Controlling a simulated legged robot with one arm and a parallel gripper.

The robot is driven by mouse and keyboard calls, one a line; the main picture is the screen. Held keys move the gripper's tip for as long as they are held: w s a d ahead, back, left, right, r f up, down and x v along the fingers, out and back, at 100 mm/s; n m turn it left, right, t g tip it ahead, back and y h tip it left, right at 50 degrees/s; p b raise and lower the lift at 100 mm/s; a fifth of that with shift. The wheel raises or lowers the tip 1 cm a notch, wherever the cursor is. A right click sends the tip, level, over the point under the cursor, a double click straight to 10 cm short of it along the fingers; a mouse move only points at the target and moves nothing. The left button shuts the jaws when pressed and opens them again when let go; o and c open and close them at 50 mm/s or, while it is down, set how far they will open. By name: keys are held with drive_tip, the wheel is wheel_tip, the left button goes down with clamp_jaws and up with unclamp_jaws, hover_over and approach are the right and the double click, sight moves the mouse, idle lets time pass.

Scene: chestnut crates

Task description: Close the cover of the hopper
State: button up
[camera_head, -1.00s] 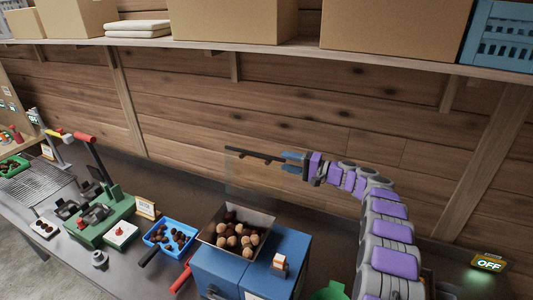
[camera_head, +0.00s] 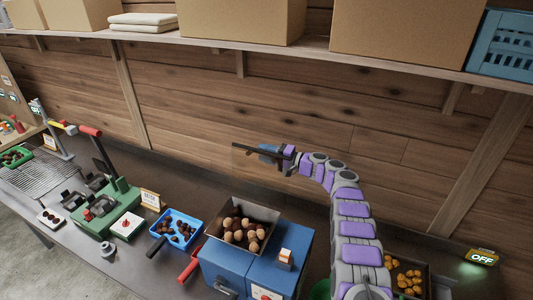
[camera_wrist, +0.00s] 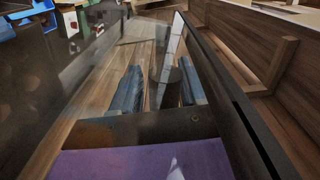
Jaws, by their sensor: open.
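The hopper (camera_head: 268,214) is a dark flared tray full of chestnuts on top of a blue machine, and its top is open. Its cover (camera_head: 243,150) looks like a clear panel with a dark edge bar, raised upright behind the hopper. My gripper (camera_head: 266,153) is at the cover's upper edge, above and behind the hopper. In the wrist view, my two blue fingers (camera_wrist: 161,82) are apart, with a dark round post or handle (camera_wrist: 172,92) between them. The cover's dark frame (camera_wrist: 222,82) runs close along the right. Whether the fingers touch the cover is unclear.
A blue tray (camera_head: 199,230) of dark chestnuts and a green press (camera_head: 122,200) stand left of the machine. The shelf (camera_head: 310,47) with boxes runs above my arm.

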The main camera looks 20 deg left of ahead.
drive_tip(key=shift+d+r, duration=0.1)
drive_tip(key=shift+d, duration=0.2)
drive_tip(key=c, duration=0.3)
drive_tip(key=shift+s, duration=0.1)
drive_tip(key=c, duration=0.5)
clamp_jaws()
drive_tip(key=shift+f, duration=0.2)
